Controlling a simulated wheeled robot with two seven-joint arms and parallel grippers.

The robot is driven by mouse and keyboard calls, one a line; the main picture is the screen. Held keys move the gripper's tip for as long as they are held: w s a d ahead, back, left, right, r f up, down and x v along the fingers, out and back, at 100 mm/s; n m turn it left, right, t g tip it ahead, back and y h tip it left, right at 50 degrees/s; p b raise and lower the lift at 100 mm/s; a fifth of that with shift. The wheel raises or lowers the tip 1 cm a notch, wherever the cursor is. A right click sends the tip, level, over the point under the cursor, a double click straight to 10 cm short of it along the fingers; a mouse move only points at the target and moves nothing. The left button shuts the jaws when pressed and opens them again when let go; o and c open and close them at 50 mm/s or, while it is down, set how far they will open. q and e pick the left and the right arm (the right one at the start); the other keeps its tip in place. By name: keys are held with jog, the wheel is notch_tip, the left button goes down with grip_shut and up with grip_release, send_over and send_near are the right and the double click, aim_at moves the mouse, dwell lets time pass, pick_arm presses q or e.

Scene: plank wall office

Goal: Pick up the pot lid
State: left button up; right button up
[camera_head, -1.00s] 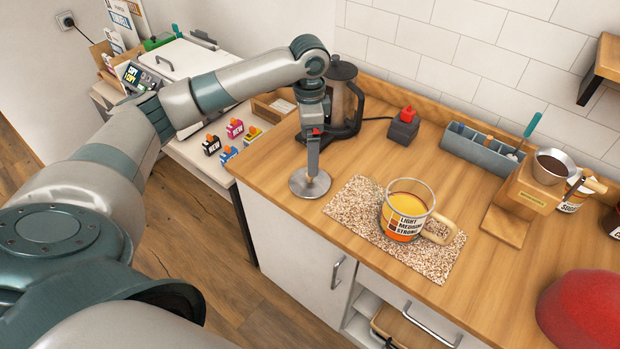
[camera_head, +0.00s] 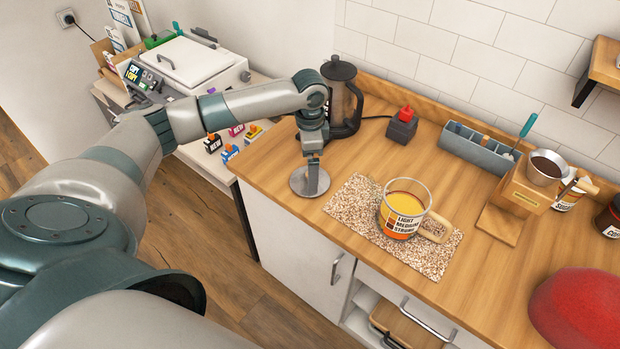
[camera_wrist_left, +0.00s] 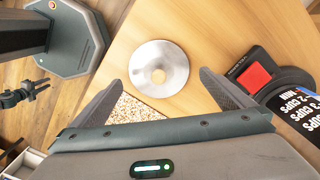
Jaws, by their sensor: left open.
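The pot lid, a round silver-grey disc (camera_head: 298,182), lies flat near the counter's left front edge. It also shows in the left wrist view (camera_wrist_left: 178,68), with a small tan round spot at its centre; I cannot tell whether that is a knob or a hole. My left gripper (camera_head: 313,190) points down over the lid and hides part of it in the head view. In the left wrist view its open, empty fingers (camera_wrist_left: 156,82) are spread on either side of the lid's near part. Whether they touch the lid is unclear.
A dark coffee press (camera_head: 344,98) stands behind my gripper, beside a black box with a red top (camera_head: 402,127). A grey-blue organizer (camera_head: 476,152) stands at the back.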

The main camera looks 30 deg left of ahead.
pick_arm(q)
jog(key=shift+s+d+f+p, duration=0.1)
jog(key=shift+f+p, duration=0.55)
jog(key=shift+f, duration=1.15)
jog(key=shift+c, duration=0.3)
jog(key=c, duration=0.8)
